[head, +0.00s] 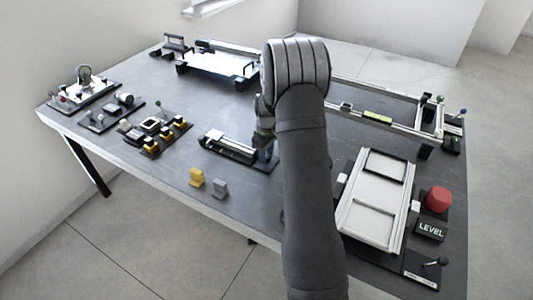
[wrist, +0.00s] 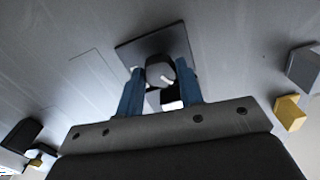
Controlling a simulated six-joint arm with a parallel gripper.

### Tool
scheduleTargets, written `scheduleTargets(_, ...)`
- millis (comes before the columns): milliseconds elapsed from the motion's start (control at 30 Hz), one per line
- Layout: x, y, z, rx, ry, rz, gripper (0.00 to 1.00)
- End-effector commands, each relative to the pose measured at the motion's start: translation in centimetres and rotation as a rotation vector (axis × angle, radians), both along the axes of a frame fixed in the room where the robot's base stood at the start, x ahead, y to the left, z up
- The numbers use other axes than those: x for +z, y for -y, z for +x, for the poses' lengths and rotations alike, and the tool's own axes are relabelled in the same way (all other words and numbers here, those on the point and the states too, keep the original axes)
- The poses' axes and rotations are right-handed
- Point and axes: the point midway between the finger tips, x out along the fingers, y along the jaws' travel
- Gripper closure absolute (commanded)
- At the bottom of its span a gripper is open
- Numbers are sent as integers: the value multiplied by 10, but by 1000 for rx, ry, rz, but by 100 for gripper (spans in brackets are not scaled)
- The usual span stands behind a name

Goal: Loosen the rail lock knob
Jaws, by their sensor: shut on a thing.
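The rail lock knob (wrist: 160,69) is a dark round knob with a pale mark, between the blue fingers of my gripper (wrist: 160,80) in the wrist view. The fingers are shut on it, one at each side. A dark square base plate (wrist: 126,52) lies beyond the knob. In the head view my gripper (head: 267,152) reaches down at the right end of a small rail unit (head: 230,146) in the middle of the table. There my arm and fingers hide the knob.
A yellow block (head: 196,178) and a grey block (head: 219,188) stand in front of the rail unit. A panel (head: 347,216) with a red button (head: 439,198) is at the right. A black fixture with yellow parts (head: 150,145) is at the left.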

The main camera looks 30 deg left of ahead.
Motion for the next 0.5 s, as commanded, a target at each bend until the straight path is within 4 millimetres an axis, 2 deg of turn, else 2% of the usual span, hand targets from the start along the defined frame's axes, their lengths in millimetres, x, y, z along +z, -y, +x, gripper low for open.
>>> scheduleTargets(500, 1, 0, 1, 455, 1, 1, 89)
